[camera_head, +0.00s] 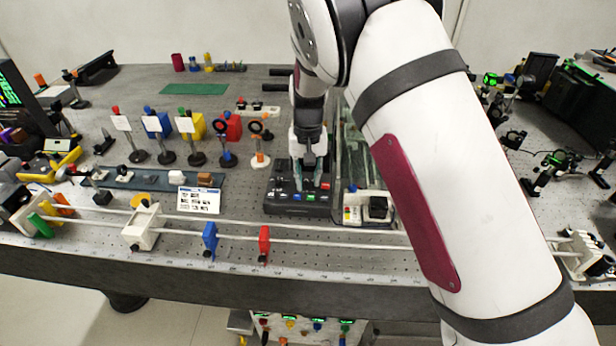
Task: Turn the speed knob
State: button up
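A dark control box (296,207) with several coloured buttons along its front face sits on the perforated bench, near the middle of the view. My gripper (308,184) points straight down over the box, with its fingertips close to the box top. The two fingers appear spread apart with a gap between them. I cannot tell whether the fingertips touch the box. No speed knob can be made out clearly; my gripper hides part of the box top.
A small white device (366,209) stands just right of the box. A rail with a blue holder (209,240) and a red holder (264,243) runs along the front. Several optics stands (166,155) are to the left. My arm covers the right side.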

jog(key=shift+f, duration=0.15)
jog(key=shift+c, duration=0.5)
grip_shut()
jog(key=m, duration=0.3)
jog(key=shift+m, duration=2.4)
jog(key=shift+o, duration=0.5)
grip_release()
